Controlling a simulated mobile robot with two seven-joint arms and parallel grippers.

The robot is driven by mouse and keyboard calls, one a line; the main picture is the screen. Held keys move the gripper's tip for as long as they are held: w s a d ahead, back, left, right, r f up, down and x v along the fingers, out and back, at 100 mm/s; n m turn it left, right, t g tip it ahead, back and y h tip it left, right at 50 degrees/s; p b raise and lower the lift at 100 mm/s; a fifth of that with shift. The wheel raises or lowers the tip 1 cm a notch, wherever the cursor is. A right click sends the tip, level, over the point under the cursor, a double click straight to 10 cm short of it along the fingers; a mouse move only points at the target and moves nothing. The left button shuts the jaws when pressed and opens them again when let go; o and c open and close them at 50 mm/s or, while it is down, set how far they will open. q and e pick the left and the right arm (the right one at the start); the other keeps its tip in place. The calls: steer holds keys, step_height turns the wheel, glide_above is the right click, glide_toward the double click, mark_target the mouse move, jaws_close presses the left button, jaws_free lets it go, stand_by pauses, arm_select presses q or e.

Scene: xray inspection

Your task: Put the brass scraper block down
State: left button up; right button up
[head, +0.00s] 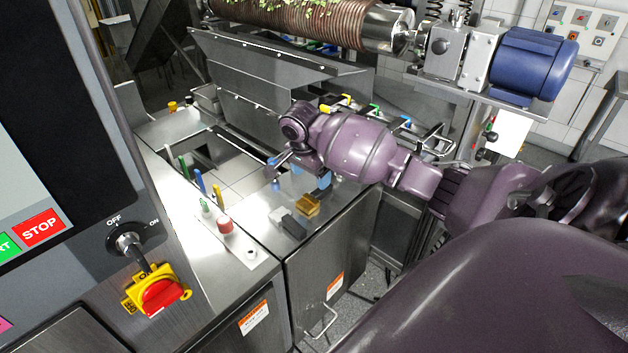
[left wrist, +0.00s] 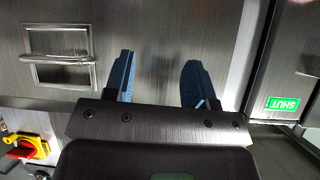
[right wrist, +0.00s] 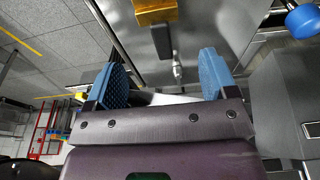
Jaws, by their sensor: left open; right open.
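The brass scraper block (head: 307,205) rests on the steel counter top near its right edge. In the right wrist view the brass block (right wrist: 155,12) lies at the top edge, partly cut off, beyond the fingertips. My right gripper (head: 299,181) is over the counter just behind the block, open and apart from it. In its own wrist view the right gripper (right wrist: 162,72) has blue fingers spread wide with nothing between them. My left gripper (left wrist: 160,78) shows only in the left wrist view, open and empty in front of a steel panel.
A dark grey block (head: 294,227) sits beside the brass block. Upright coloured handles and a red-topped piece (head: 225,224) stand left of them, around an opening in the counter. A red and yellow switch (head: 160,290) is at the lower left. A roller with a blue motor (head: 525,65) is above.

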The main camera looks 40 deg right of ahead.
steer(key=shift+v, duration=2.15)
steer(key=shift+f, duration=0.1)
